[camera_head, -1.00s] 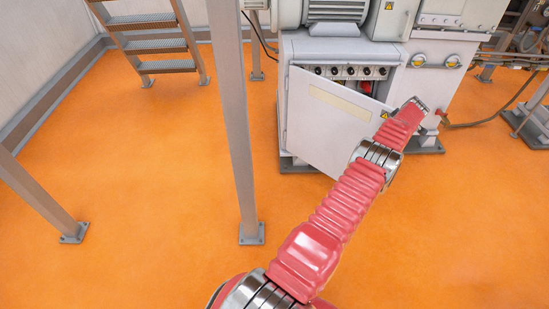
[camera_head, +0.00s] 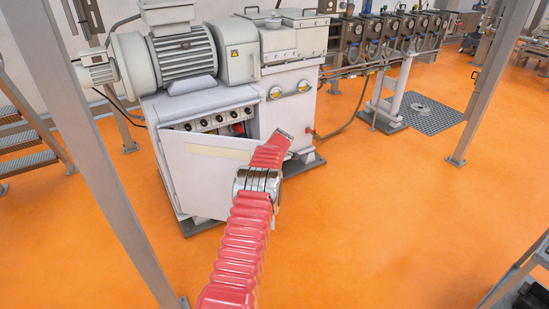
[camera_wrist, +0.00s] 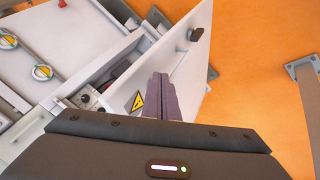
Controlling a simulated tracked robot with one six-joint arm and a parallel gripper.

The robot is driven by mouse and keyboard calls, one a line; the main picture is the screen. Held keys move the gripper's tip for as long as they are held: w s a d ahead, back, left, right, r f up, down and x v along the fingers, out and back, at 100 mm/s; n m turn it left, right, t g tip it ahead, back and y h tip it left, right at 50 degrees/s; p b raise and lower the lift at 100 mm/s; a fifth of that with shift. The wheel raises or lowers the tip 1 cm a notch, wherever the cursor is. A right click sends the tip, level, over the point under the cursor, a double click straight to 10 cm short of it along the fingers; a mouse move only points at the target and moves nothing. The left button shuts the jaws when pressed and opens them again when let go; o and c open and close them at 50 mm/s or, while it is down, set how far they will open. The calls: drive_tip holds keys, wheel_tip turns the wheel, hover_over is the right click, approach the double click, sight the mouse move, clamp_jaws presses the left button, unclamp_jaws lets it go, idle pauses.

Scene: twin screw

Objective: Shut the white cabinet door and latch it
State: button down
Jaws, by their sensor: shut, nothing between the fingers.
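The white cabinet door (camera_head: 199,172) stands partly open at the front of the machine's cabinet, with a gap along its top where knobs show inside. It also fills the middle of the wrist view (camera_wrist: 176,62), with a yellow warning sticker and a dark latch handle (camera_wrist: 197,33) near its far edge. My gripper (camera_wrist: 160,82) is shut and empty. In the wrist view its fingers overlap the door's face beside the sticker; I cannot tell whether they touch it. In the head view my red-sleeved arm hides the door's right edge and the gripper's tips.
A large motor (camera_head: 183,55) and grey housings top the white machine. A grey post (camera_head: 95,160) stands at the left and another (camera_head: 490,85) at the right. A floor grate (camera_head: 425,115) lies behind at the right. Orange floor (camera_head: 380,215) is clear to the right.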

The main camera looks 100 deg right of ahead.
drive_tip(key=a+f+v, duration=0.1)
drive_tip(key=v, duration=1)
drive_tip(key=shift+s+a, duration=0.2)
drive_tip(key=shift+a, duration=0.05)
drive_tip(key=shift+r, duration=0.1)
idle(0.4)
